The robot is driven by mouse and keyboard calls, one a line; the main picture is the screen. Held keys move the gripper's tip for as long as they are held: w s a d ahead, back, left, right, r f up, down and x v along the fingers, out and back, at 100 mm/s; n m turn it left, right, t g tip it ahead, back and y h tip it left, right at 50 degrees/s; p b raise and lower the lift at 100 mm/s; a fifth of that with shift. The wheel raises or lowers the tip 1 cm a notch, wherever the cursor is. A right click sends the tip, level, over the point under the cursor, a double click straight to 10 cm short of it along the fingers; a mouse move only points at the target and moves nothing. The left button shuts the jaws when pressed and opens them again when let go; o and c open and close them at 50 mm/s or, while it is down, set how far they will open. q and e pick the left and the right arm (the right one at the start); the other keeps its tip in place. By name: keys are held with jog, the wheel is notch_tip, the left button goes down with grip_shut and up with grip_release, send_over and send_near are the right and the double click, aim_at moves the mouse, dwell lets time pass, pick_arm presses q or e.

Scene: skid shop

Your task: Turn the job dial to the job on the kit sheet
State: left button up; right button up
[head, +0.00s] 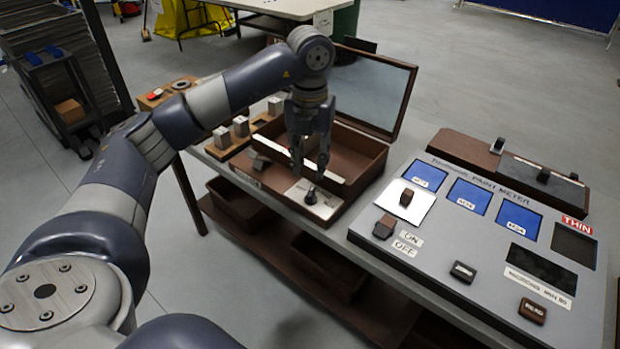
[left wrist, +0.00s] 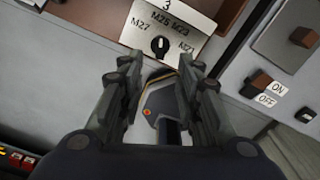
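The job dial (head: 310,195) is a small black knob on a silver plate at the front of an open brown case. In the left wrist view the dial (left wrist: 160,46) has a white pointer mark, and the plate (left wrist: 187,20) carries the labels M27, M25, M23 and M21. My left gripper (head: 310,168) points down just above the dial. In the left wrist view its fingers (left wrist: 160,72) are apart with nothing gripped, and the dial lies just beyond the tips. I cannot make out a kit sheet. My right gripper is not in view.
The brown case (head: 365,178) has a raised, glazed lid behind my gripper. A grey meter panel (head: 450,255) with blue screens, switches and buttons stands to the right. Metal blocks (head: 241,126) stand in a wooden rack on the left. A shelf with brown bins is below.

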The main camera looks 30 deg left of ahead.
pick_arm(q)
jog(key=shift+r, duration=1.8)
